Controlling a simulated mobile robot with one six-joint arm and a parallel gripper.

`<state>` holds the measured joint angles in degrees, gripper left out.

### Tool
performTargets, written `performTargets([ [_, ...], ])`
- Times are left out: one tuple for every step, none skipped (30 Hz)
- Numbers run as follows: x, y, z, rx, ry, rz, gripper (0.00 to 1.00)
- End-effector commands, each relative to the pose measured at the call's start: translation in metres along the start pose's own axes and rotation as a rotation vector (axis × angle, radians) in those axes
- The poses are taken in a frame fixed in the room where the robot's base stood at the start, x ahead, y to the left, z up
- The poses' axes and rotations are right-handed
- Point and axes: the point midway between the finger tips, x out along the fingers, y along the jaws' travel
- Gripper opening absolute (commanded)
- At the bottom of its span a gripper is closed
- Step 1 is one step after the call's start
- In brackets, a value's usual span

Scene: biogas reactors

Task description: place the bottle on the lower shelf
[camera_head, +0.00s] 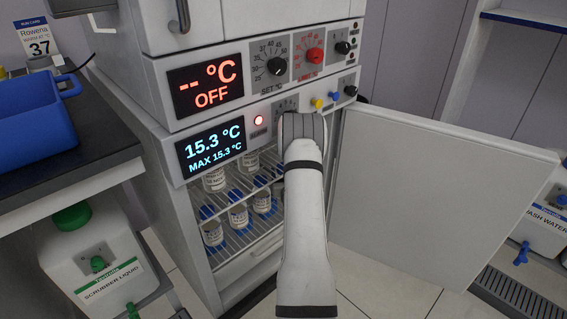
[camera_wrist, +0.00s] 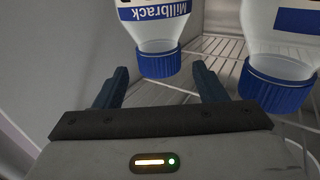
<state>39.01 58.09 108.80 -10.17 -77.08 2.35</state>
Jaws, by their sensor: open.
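My gripper (camera_wrist: 160,84) is open in the wrist view, with one dark finger on each side. A white bottle (camera_wrist: 153,14) with a blue cap and "Millbrack" on its label stands just beyond and between the fingertips, not gripped. The wrist view shows it upside down. A second blue-capped bottle (camera_wrist: 283,45) is at its right. In the head view my arm covers part of the open cabinet and my gripper is hidden. Bottles stand on the lower wire shelf (camera_head: 240,238), including one at the left (camera_head: 212,234). Others, such as this bottle (camera_head: 214,180), are on the upper shelf.
The cabinet door (camera_head: 430,195) is swung open to the right. The display (camera_head: 210,146) above reads 15.3 °C. A blue bin (camera_head: 30,120) sits on the left bench, above a scrubber liquid canister (camera_head: 95,260). Wire shelf (camera_wrist: 215,48) shows between the bottles.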

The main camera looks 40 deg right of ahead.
Motion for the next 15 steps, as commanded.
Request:
performTargets([
  [-0.012,0.001,-0.004,0.001,-0.005,0.001,0.65],
  [-0.019,0.001,-0.004,0.001,-0.004,0.001,0.65],
  [-0.027,0.001,-0.003,0.001,-0.004,0.001,0.65],
  [-0.033,0.001,-0.003,0.000,-0.004,0.001,0.65],
  [-0.038,0.001,-0.003,0.000,-0.004,0.001,0.65],
  [-0.044,0.001,-0.002,0.000,-0.004,0.001,0.65],
  [-0.049,0.001,-0.002,0.000,-0.003,0.001,0.65],
  [-0.052,0.001,-0.002,0.000,-0.003,0.001,0.65],
  [-0.057,0.001,-0.001,0.000,-0.003,0.001,0.65],
  [-0.059,0.001,-0.001,0.000,-0.002,0.001,0.65],
  [-0.061,0.001,-0.001,0.000,-0.001,0.001,0.65],
  [-0.064,0.001,0.000,0.000,-0.001,0.001,0.65],
  [-0.065,0.001,0.000,0.000,-0.001,0.001,0.65],
  [-0.066,0.001,0.000,0.000,-0.001,0.001,0.65],
  [-0.066,0.001,0.000,0.000,-0.001,0.001,0.65],
])
